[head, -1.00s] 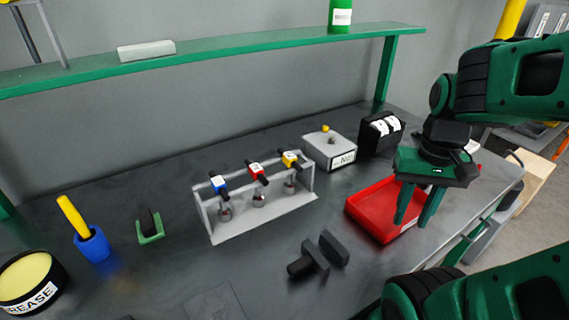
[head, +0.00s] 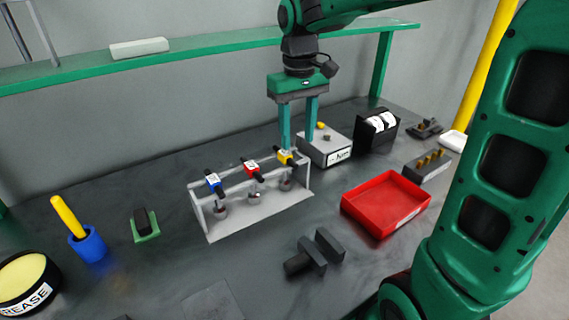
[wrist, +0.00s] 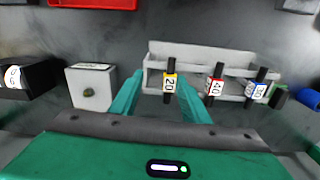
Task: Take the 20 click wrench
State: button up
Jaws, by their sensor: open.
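The 20 click wrench (head: 285,157) has a yellow band and a black handle. It sits at the right end of a pale grey rack (head: 258,221), and its label 20 reads clearly in the wrist view (wrist: 170,86). My gripper (head: 298,146) is open and empty, pointing down above and behind that end of the rack. In the wrist view, the two green fingers (wrist: 160,76) stand apart on either side of the yellow wrench. Whether they touch it cannot be told.
A red wrench marked 40 (wrist: 216,86) and a blue wrench (wrist: 260,88) stand in the same rack. A grey box with a yellow knob (head: 330,150) is close to the right. A red tray (head: 385,205) lies at front right. A green shelf (head: 200,50) runs behind.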

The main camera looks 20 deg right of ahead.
jog(key=shift+w+a+n, duration=0.15)
jog(key=shift+w+a, duration=0.25)
jog(key=shift+a, duration=0.2)
jog(key=shift+w+a+n, duration=0.15)
jog(key=shift+w+a, duration=0.25)
jog(key=shift+a, duration=0.15)
send_over(285, 183)
jog(key=f, duration=0.7)
jog(key=w+f, duration=0.1)
jog(key=f, duration=0.2)
jog(key=shift+d+f, duration=0.15)
jog(key=shift+f, duration=0.15)
grip_shut()
